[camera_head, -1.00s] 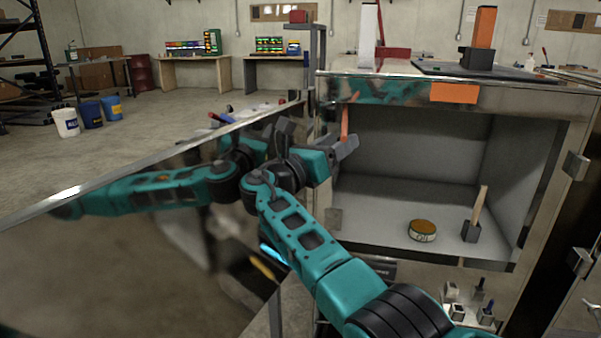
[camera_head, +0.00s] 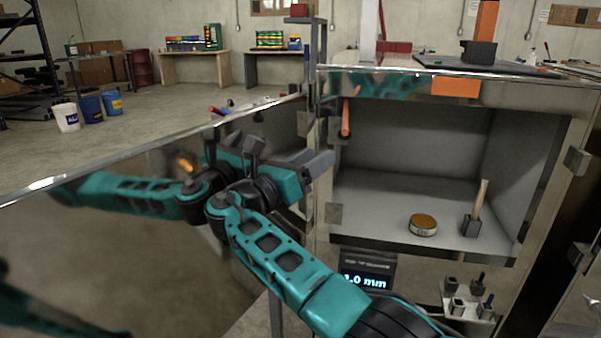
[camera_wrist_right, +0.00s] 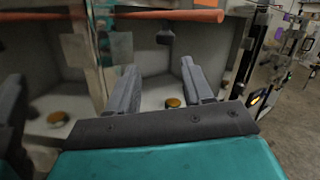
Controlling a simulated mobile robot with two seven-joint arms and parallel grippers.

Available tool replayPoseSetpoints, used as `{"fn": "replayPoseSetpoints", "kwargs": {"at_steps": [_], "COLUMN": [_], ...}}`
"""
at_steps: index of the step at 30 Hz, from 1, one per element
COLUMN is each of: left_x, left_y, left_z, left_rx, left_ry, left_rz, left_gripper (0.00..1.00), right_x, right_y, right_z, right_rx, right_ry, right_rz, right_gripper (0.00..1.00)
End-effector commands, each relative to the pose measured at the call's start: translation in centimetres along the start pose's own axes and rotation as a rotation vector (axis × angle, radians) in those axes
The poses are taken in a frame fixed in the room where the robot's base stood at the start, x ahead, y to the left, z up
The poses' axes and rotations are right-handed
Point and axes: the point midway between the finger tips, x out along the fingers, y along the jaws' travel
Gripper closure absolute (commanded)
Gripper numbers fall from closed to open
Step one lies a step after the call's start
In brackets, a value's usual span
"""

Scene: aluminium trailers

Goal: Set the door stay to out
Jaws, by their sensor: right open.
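The door stay looks to be the orange rod (camera_head: 345,117) at the upper left of the open compartment. In the right wrist view an orange bar (camera_wrist_right: 170,15) crosses the top of the picture, beyond the fingers. The door (camera_head: 130,240) is a large mirror-like panel standing open at left, reflecting my arm. My right gripper (camera_head: 291,153) is open and empty, between the door and the compartment's left edge, below and left of the rod and apart from it. Its two open fingers also show in the right wrist view (camera_wrist_right: 160,90). My left gripper is not seen.
The compartment (camera_head: 400,205) holds a round tin (camera_head: 422,225) and a wooden-handled tool (camera_head: 475,212). A small display (camera_head: 367,274) sits below the compartment's left part. A metal post (camera_head: 312,60) stands behind the door's far end. Buckets stand farther off at left.

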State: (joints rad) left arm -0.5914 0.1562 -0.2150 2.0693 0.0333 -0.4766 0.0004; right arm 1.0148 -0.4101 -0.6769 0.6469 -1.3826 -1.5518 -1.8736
Motion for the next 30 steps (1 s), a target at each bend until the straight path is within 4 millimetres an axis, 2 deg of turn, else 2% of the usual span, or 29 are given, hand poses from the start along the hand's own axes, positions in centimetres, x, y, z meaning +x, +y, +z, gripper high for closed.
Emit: {"fn": "replayPoseSetpoints", "kwargs": {"at_steps": [12, 30], "left_x": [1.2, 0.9], "left_y": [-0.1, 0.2], "left_z": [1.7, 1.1], "left_rx": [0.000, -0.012], "left_ry": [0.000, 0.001], "left_rz": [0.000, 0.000], "left_gripper": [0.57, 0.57], "right_x": [-2.8, -3.1], "right_y": [0.3, 0.3], "right_z": [-0.6, -0.6], "right_rx": [0.001, -0.002], "right_ry": [-0.002, 0.000], "right_rz": [0.000, 0.000], "right_gripper": [0.49, 0.49]}}
